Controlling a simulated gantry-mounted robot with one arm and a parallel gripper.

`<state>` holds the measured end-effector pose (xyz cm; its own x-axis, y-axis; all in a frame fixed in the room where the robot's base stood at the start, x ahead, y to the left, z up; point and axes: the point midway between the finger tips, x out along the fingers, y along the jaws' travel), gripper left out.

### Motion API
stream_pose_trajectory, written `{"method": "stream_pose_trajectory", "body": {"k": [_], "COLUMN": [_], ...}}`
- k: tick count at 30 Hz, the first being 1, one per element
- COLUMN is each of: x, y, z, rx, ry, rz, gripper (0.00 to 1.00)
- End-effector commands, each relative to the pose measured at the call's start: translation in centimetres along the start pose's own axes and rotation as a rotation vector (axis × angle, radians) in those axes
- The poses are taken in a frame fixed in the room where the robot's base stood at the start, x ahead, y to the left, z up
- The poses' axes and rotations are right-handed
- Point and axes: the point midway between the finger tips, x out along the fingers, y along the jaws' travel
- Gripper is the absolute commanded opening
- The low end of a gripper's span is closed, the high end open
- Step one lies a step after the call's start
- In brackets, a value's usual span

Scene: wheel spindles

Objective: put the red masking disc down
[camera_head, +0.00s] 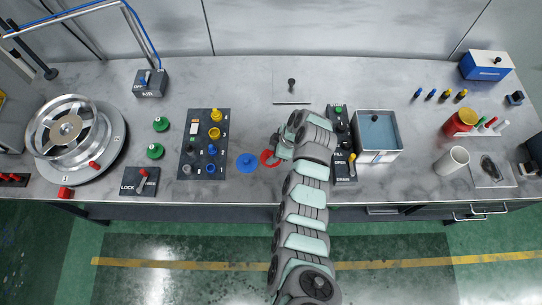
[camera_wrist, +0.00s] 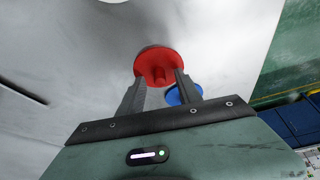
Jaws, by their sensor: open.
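The red masking disc (camera_head: 267,159) lies flat on the grey bench, just right of the blue disc (camera_head: 247,163), partly hidden by my gripper (camera_head: 277,153). In the wrist view the red disc (camera_wrist: 157,58) has a small red knob that faces my gripper. My two fingers (camera_wrist: 162,84) stand apart on either side of this knob, with visible gaps. The blue disc (camera_wrist: 184,95) shows behind my right finger in the wrist view. I hold nothing.
A black panel with coloured knobs (camera_head: 206,145) stands left of the discs. A narrow control box (camera_head: 343,165) and an open-topped grey tray (camera_head: 377,154) are close on the right. A spoked wheel (camera_head: 76,137) is far left.

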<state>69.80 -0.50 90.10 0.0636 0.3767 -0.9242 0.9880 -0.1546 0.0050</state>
Motion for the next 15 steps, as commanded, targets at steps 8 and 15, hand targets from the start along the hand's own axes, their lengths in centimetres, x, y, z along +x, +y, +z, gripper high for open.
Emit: {"method": "stream_pose_trajectory", "body": {"k": [8, 15], "x": [-0.02, -0.02], "y": [0.0, -0.01], "z": [-0.01, -0.01], "rx": [0.0, 0.0], "ry": [0.0, 0.0], "rz": [0.0, -0.001], "gripper": [0.27, 0.08]}}
